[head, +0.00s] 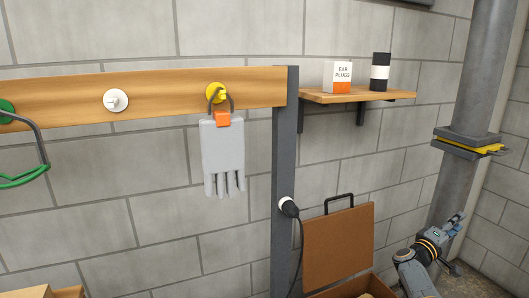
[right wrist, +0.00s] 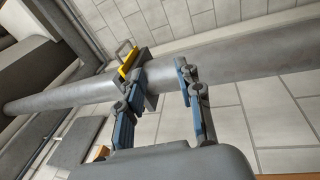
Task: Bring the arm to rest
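My right gripper (head: 455,238) is at the lower right of the head view, in front of the grey column (head: 477,75). In the right wrist view, the same gripper (right wrist: 162,72) has its two fingers spread apart with nothing between them. The column (right wrist: 225,62) shows behind the fingers there, and I cannot tell how close it is. My left gripper is in neither view.
A board (head: 150,93) carries a white peg (head: 115,101), a yellow peg with a grey glove (head: 222,155), and a green-framed item (head: 22,178). A shelf (head: 360,96) holds an ear plugs box (head: 337,77) and a black-and-white cylinder (head: 380,72). An open brown case (head: 338,243) stands below.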

